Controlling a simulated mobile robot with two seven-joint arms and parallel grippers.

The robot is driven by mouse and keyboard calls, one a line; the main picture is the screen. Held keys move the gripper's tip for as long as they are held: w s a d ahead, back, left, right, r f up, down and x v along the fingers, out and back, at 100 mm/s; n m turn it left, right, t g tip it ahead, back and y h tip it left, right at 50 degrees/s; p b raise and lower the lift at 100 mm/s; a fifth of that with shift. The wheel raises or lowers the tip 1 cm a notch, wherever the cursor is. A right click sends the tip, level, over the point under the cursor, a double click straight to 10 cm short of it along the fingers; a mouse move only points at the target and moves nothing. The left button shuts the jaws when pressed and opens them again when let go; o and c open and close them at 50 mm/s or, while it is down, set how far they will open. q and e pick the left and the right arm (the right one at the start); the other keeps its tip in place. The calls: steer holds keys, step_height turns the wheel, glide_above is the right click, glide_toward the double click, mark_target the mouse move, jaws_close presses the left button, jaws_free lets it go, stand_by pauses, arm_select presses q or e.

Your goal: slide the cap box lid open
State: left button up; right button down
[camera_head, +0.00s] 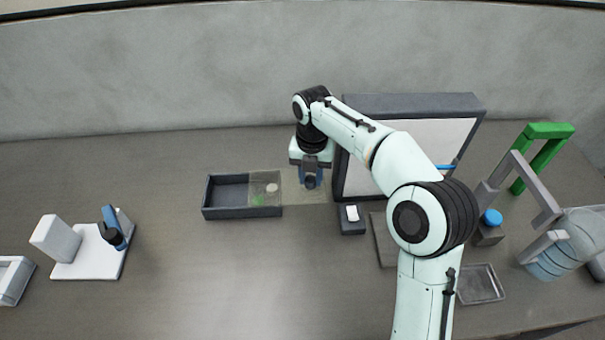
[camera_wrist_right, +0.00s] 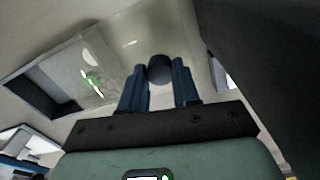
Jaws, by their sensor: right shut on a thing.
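The cap box (camera_head: 228,212) is a dark open-topped tray left of centre on the table. Its clear lid (camera_head: 300,193) is slid partly off to the right. The box's left part lies uncovered, and the lid still covers the right part, where a green and a pale cap show through. My right gripper (camera_head: 311,183) is over the lid's overhanging part. In the wrist view its two blue fingers (camera_wrist_right: 159,88) are shut on the dark round knob (camera_wrist_right: 160,68) of the lid. The box (camera_wrist_right: 45,97) also shows there at the left. My left gripper is not in view.
A dark-framed white panel (camera_head: 410,150) stands close right of the gripper, with a small dark block (camera_head: 350,226) in front. A green-topped fixture (camera_head: 545,150) and a blue-capped bottle (camera_head: 491,219) are at the right. A white stand (camera_head: 90,258) is at the left. Table in front of the box is clear.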

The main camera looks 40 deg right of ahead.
steer(key=c, duration=0.8)
jaws_free()
steer(key=shift+a, duration=0.1)
step_height(320, 180, up, 13)
steer(key=p, duration=0.4)
steer(key=shift+r, duration=0.2)
